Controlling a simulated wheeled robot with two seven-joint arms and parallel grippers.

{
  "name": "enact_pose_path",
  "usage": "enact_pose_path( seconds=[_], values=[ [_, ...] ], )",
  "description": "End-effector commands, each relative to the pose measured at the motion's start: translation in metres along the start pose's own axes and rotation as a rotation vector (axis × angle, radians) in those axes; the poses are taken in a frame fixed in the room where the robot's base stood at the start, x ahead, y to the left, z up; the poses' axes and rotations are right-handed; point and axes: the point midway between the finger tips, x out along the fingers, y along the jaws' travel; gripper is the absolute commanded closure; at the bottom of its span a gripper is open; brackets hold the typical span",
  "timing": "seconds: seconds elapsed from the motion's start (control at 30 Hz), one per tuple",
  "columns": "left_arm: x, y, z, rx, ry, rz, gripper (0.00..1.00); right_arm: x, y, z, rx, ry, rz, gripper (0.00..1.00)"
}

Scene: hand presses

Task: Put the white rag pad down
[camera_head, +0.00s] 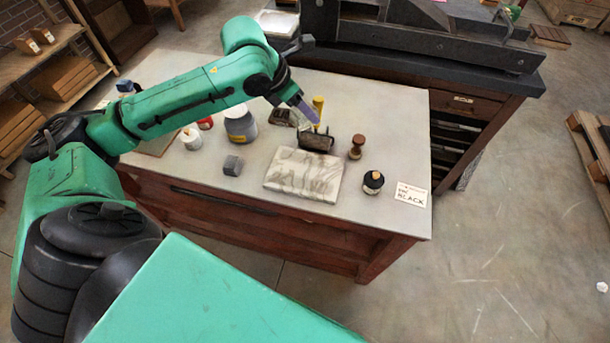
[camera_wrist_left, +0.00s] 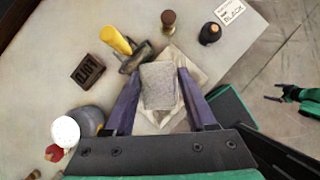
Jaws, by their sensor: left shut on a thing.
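My left gripper (camera_head: 312,118) reaches over the table from the left, fingers pointing down. In the left wrist view its purple fingers (camera_wrist_left: 160,76) are shut on a pale grey, rough-faced pad (camera_wrist_left: 158,88), which I take to be the white rag pad. Behind the pad is a white, grey-streaked slab (camera_head: 303,176), partly hidden there by the pad and fingers. In the head view a dark block shape lies just below the fingertips. I cannot tell whether that is the pad or the roller. A green and black part, seemingly my right gripper (camera_wrist_left: 284,94), shows small at the right of the wrist view.
A yellow-handled tool (camera_wrist_left: 116,40) stands close to the pad. Nearby are a brown-handled stamp (camera_head: 356,147), a black ink bottle (camera_head: 373,182), a type block (camera_wrist_left: 88,71), a large jar (camera_head: 240,124) and a grey cube (camera_head: 232,166).

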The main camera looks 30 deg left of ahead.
Motion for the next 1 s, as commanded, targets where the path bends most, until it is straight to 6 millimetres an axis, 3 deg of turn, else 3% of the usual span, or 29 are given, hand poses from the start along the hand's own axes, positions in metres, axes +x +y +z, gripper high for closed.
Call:
enact_pose_path(
  seconds=[0.07,0.17,0.5,0.8,1.0],
  values=[
    [0.002,-0.006,-0.003,0.037,0.002,-0.016,0.88,0.003,0.000,0.000,0.000,0.000,0.000,0.00],
    [0.021,-0.007,-0.016,0.040,0.009,-0.024,0.88,-0.001,0.000,0.000,0.000,0.000,0.000,0.00],
    [0.114,-0.007,-0.071,0.035,0.004,-0.023,0.88,-0.012,0.000,-0.001,0.000,0.000,0.000,0.00],
    [0.160,-0.006,-0.098,0.035,0.002,-0.021,0.88,-0.018,0.000,-0.002,0.000,0.000,0.000,0.00],
    [0.167,-0.005,-0.102,0.039,0.000,-0.018,0.88,-0.017,0.000,-0.002,0.000,0.000,0.000,0.00]
  ],
)
